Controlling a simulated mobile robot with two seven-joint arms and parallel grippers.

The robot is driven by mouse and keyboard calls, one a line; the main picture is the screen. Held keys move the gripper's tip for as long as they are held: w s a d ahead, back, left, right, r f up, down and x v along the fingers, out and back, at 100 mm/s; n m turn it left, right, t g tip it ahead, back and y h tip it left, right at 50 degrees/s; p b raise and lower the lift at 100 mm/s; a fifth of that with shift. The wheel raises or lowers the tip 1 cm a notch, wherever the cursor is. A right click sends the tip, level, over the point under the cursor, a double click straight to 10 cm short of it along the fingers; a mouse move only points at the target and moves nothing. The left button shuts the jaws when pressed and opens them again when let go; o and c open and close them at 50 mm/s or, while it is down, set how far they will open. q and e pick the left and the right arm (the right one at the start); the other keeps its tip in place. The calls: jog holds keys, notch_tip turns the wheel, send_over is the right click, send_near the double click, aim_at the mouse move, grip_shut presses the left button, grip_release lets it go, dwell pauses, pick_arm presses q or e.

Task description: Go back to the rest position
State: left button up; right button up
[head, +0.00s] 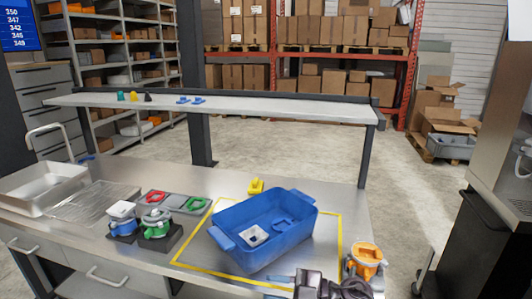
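My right gripper (280,285) is at the bottom edge, its dark body to the right and its pale fingers pointing left. The two fingers show apart with nothing seen between them; part is cut off by the frame. It is in front of the blue crate and left of an orange dispenser (366,259). My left gripper is not in view.
A blue crate (233,243) holding a white piece and a blue piece stands inside a yellow outline on the steel table. A yellow piece (256,186) is behind it. Blue (122,212) and green (156,224) dispensers and trays are left. A shelf (270,106) spans behind.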

jog(key=s+d+f+m+t+h, duration=0.2)
jog(key=d+f+m+t+h, duration=0.25)
jog(key=d+m+t, duration=0.3)
jog(key=s+d+f+m+t+h, duration=0.2)
jog(key=d+f+m+t+h, duration=0.1)
jog(key=d+m+t+h, duration=0.5)
jog(key=s+d+f+m+g+h, duration=0.6)
jog(key=s+d+f, duration=0.4)
jog(key=s+f, duration=0.2)
jog(key=s+m+g, duration=0.1)
jog(key=s+m, duration=0.1)
jog(key=shift+s+f, duration=0.2)
jog(key=shift+s, duration=0.15)
